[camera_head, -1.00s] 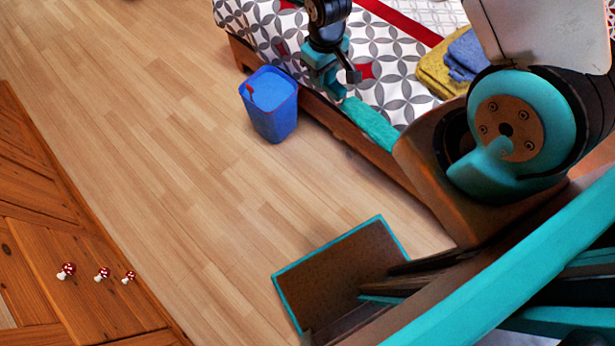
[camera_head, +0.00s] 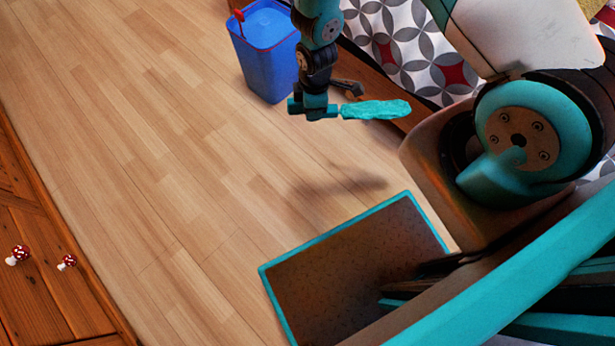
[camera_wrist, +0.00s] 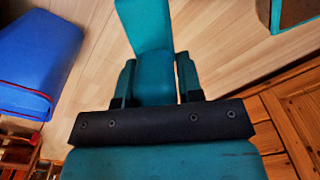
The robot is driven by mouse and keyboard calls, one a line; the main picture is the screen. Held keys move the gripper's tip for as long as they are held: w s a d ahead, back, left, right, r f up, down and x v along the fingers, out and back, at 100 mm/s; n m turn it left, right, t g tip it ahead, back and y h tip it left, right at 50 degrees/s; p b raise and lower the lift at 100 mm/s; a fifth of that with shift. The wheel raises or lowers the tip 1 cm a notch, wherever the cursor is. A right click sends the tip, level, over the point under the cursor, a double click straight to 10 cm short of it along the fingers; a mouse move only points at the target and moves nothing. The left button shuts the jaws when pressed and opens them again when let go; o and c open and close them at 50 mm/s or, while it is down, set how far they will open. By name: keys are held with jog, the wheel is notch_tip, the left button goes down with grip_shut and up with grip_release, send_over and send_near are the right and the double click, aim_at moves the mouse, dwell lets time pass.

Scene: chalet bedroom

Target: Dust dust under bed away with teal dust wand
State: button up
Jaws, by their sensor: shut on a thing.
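The teal dust wand (camera_head: 377,109) is held by my gripper (camera_head: 318,108) and points to the right in the head view, above the floor beside the bed. In the wrist view the wand (camera_wrist: 147,30) runs up from between the two fingers of my gripper (camera_wrist: 155,82), which are shut on it. The bed (camera_head: 420,55) has a grey, white and red patterned cover and a wooden side rail. The space under the bed is hidden, and I see no dust in either view.
A blue bin (camera_head: 262,62) stands on the floor by the bed, just left of my arm; it also shows in the wrist view (camera_wrist: 38,62). A wooden piece of furniture with red mushroom knobs (camera_head: 17,255) lines the left. The wooden floor (camera_head: 150,150) between is clear.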

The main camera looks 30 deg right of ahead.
jog(key=a+f+n+b, duration=0.1)
jog(key=f+n+b, duration=0.1)
jog(key=f+b, duration=0.6)
jog(key=s+a+f+n+b, duration=0.1)
jog(key=f+n+b, duration=0.2)
jog(key=f+b, duration=0.4)
jog(key=s+a+f+n+b, duration=0.1)
jog(key=f+b, duration=0.7)
jog(key=f, duration=1)
jog(key=shift+s+f+n+b, duration=0.15)
jog(key=shift+s+n+b, duration=0.15)
jog(key=shift+n, duration=0.6)
notch_tip(320, 180, down, 4)
jog(key=b, duration=0.4)
jog(key=shift+f, duration=0.15)
jog(key=w+d, duration=0.1)
jog(key=d, duration=0.3)
jog(key=w+d, duration=0.2)
jog(key=d, duration=0.3)
jog(key=w+d, duration=0.1)
jog(key=d, duration=0.3)
jog(key=shift+w+d+r+p, duration=0.2)
jog(key=shift+w+p, duration=0.05)
jog(key=shift+p, duration=0.05)
jog(key=shift+f, duration=0.25)
